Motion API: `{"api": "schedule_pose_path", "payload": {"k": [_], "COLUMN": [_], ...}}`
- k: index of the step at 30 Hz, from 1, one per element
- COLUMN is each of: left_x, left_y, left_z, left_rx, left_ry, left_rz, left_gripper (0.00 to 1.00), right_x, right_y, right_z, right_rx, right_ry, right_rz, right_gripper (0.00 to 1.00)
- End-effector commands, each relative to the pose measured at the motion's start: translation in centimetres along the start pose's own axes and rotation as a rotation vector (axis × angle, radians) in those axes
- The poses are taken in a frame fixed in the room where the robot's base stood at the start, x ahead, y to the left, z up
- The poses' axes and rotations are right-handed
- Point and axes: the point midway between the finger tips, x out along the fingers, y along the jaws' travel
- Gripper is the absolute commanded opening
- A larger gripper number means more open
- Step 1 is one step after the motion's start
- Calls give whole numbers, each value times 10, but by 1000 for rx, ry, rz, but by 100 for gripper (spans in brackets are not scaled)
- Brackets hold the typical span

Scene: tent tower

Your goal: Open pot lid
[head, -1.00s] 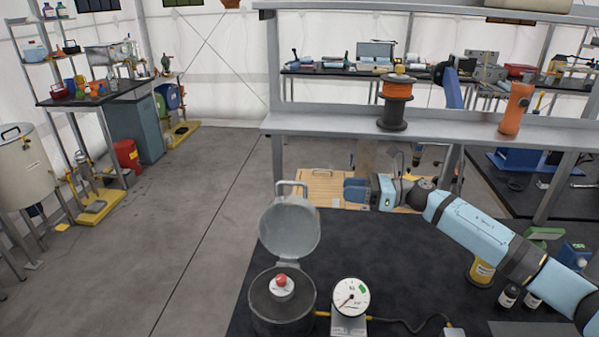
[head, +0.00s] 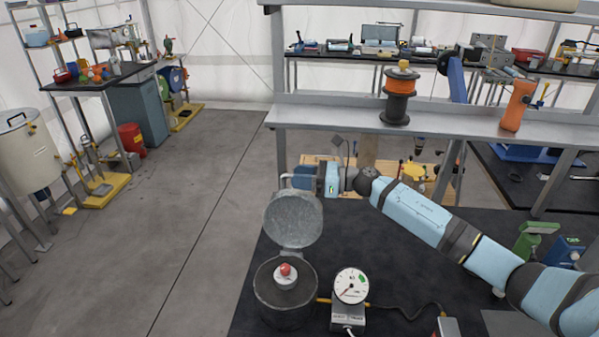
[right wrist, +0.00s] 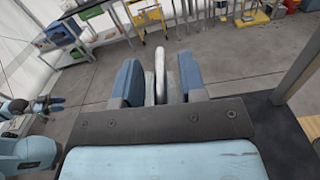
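The dark pot (head: 285,300) stands on the black table. Its round grey lid (head: 293,220) is raised, tilted up at the pot's rear edge. The lid's pale loop handle (head: 284,181) sticks up at the top left of the lid. My right gripper (head: 303,178) is at the handle, just above the lid. In the right wrist view the pale handle (right wrist: 160,74) lies between the two blue fingers of my right gripper (right wrist: 161,80), which stand apart with some gap.
A red-knobbed piece (head: 286,272) shows at the pot's opening. A white dial gauge (head: 351,285) stands right of the pot, with a cable. A metal shelf (head: 450,127) holding an orange spool (head: 398,95) spans behind.

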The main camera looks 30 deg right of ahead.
Motion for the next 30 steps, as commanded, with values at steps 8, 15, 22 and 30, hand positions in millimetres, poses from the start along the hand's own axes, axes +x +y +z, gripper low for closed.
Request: {"api": "schedule_pose_path", "payload": {"k": [8, 15, 22, 30], "left_x": [0, 0, 0, 20], "left_y": [-2, -1, 0, 4], "left_z": [2, 3, 4, 31], "left_rx": [-1, -2, -3, -6], "left_ry": [-4, -7, -7, -4], "left_rz": [-4, -4, -1, 9], "left_gripper": [43, 43, 43, 43], "right_x": [6, 6, 5, 5], "right_y": [0, 0, 0, 40], "right_z": [-1, -1, -1, 2], "right_rx": [0, 0, -7, -207], "right_ry": [1, 1, 1, 0], "right_rz": [-1, -1, -2, 2], "right_gripper": [38, 6, 0, 0]}}
